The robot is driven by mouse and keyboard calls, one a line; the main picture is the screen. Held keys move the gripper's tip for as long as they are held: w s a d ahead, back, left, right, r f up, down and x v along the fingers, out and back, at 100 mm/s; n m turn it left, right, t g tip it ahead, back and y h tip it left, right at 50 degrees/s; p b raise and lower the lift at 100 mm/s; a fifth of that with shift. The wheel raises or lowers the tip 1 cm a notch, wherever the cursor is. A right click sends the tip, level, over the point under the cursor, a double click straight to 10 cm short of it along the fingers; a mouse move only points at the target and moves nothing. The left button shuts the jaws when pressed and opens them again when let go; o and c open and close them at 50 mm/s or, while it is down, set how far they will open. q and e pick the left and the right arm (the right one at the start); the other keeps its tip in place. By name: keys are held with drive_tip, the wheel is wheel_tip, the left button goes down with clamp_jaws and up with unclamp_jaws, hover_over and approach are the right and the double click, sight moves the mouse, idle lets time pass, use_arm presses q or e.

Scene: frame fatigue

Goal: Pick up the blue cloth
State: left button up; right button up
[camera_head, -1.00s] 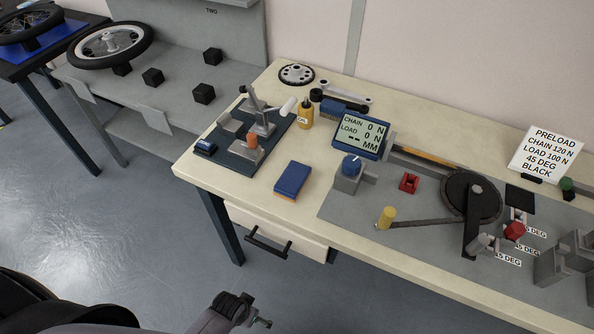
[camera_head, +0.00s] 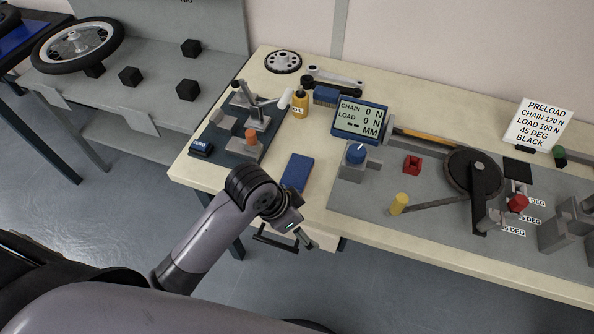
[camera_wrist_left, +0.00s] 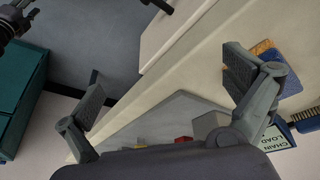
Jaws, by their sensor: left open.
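The blue cloth (camera_head: 297,172) lies as a flat folded rectangle on the bench near its front edge, left of the grey plate. My left gripper (camera_head: 300,232) is in front of the bench edge, below the cloth in the head view and apart from it. In the left wrist view my left gripper (camera_wrist_left: 165,80) is open, with nothing between its fingers. The cloth (camera_wrist_left: 291,86), with an orange edge, shows partly hidden behind the right-hand finger there. My right gripper is not in view.
A fixture on a dark base (camera_head: 224,142) stands left of the cloth, with an oil bottle (camera_head: 299,104) behind. A blue knob block (camera_head: 355,158) and display (camera_head: 361,119) stand to its right. A drawer handle (camera_head: 273,241) juts out below the bench edge.

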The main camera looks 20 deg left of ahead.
use_arm(q)
drive_tip(key=w+r+m, duration=0.1)
drive_tip(key=w+d+r+m, duration=0.1)
drive_tip(key=w, duration=0.1)
drive_tip(key=w+d+r+m, duration=0.1)
drive_tip(key=w+m, duration=0.1)
drive_tip(key=shift+d+r+g, duration=0.15)
drive_tip(key=shift+r+g, duration=0.25)
drive_tip(key=w+a+r+m+g+y, duration=0.1)
drive_tip(key=w+a+r+m+y, duration=0.1)
drive_tip(key=w+a+r+m, duration=0.3)
drive_tip(key=w+a+r+m+g+y, duration=0.15)
drive_tip(key=w+r, duration=0.25)
drive_tip(key=r, duration=0.4)
drive_tip(key=p, duration=0.2)
hover_over(297, 170)
drive_tip(key=shift+n+t, duration=0.25)
drive_tip(key=shift+n, duration=0.1)
wheel_tip(297, 170, down, 12)
drive_tip(key=shift+s+d, duration=0.1)
drive_tip(key=shift+f+p, duration=0.35)
drive_tip(key=shift+f, duration=2.35)
drive_tip(key=shift+c, duration=0.4)
